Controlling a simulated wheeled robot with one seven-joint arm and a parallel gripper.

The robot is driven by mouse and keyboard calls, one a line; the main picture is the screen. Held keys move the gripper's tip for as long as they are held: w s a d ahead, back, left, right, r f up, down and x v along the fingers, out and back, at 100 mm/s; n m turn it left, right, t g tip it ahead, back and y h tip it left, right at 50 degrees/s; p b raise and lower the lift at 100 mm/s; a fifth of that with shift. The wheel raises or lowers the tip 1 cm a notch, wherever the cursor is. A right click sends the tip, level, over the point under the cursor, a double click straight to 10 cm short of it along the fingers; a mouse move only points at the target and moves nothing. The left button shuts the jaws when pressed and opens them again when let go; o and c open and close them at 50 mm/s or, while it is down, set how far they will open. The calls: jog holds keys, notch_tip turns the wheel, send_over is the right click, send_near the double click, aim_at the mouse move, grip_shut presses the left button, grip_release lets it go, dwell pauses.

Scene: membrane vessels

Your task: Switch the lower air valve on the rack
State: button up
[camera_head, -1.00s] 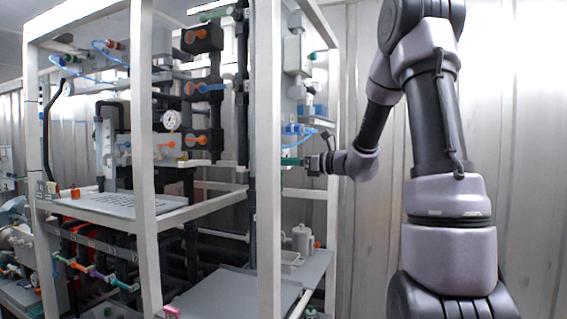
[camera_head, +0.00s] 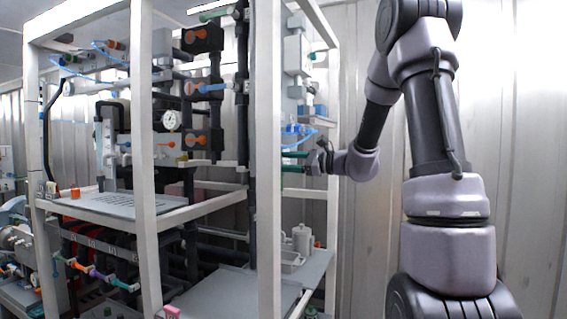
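The rack (camera_head: 144,150) is a white frame that fills the left and middle of the view. My gripper (camera_head: 293,161) is at its right side, beside the pale side panel, partly hidden by the front post. Its two green fingers show apart, one above the other, with nothing visible between them. Just above it on the panel is a small blue fitting (camera_head: 292,128) with blue tubing. A green handle (camera_head: 312,56) is higher on the same panel. I cannot tell which fitting is the lower air valve, or whether my fingers touch anything.
Orange and blue handled valves (camera_head: 203,88) sit on dark pipes inside the rack. A white canister (camera_head: 302,238) stands on the lower right shelf (camera_head: 316,268). A corrugated metal wall (camera_head: 535,150) is behind my arm.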

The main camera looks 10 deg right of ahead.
jog(key=shift+n, duration=4.5)
jog(key=shift+f, duration=0.1)
jog(key=o, duration=1.4)
jog(key=shift+s+d, duration=0.1)
jog(key=v, duration=1)
jog(key=shift+s+d, duration=0.15)
jog(key=shift+d, duration=0.1)
